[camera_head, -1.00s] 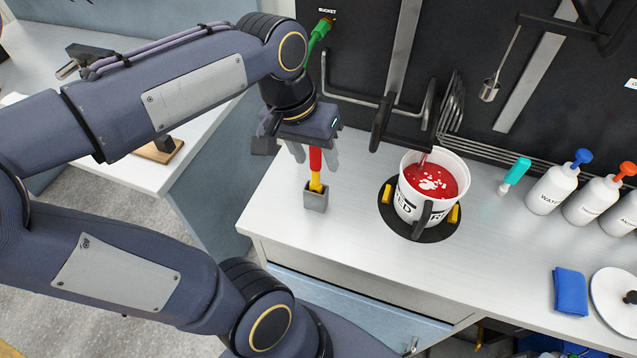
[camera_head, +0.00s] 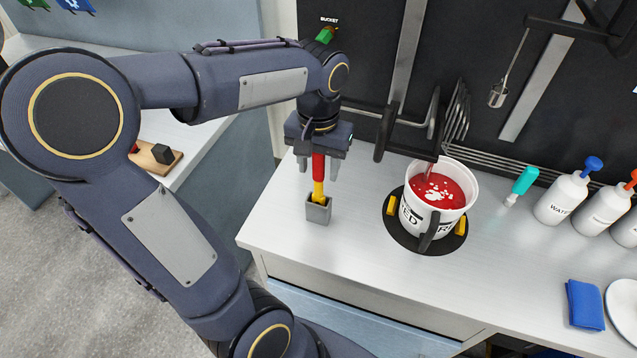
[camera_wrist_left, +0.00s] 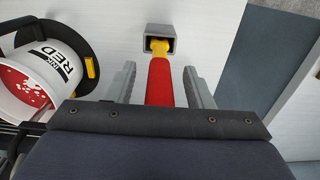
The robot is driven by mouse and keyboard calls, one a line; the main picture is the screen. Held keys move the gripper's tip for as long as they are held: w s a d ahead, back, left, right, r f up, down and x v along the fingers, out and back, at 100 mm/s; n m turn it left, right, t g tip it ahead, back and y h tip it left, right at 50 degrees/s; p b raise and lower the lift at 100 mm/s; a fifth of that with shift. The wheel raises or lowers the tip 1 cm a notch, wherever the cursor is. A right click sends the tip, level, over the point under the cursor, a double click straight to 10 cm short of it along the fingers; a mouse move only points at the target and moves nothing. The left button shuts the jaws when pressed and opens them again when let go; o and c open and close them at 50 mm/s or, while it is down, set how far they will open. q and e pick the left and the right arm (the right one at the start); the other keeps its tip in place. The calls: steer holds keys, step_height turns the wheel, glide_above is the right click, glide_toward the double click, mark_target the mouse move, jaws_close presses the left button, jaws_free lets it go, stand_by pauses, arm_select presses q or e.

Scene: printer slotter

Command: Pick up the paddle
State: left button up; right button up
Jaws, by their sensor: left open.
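The paddle (camera_head: 319,170) has a red handle and a yellow lower part. It stands upright in a small grey square holder (camera_head: 318,209) on the white counter. My left gripper (camera_head: 320,172) points down over it and is open, with a finger on each side of the red handle. In the left wrist view, the red handle (camera_wrist_left: 160,84) lies between the two grey fingers (camera_wrist_left: 158,85), with gaps on both sides. The paddle's top is hidden by the gripper body. My right gripper is not in view.
A white bucket of red ink (camera_head: 432,201) stands on a black round base (camera_head: 400,232) right of the paddle. Behind it is a rack with black handles (camera_head: 400,134). A teal-handled tool (camera_head: 523,181), several bottles (camera_head: 561,198) and a blue cloth (camera_head: 585,304) are further right.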

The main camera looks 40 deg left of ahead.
arm_select(q)
jaws_close()
stand_by(0.3)
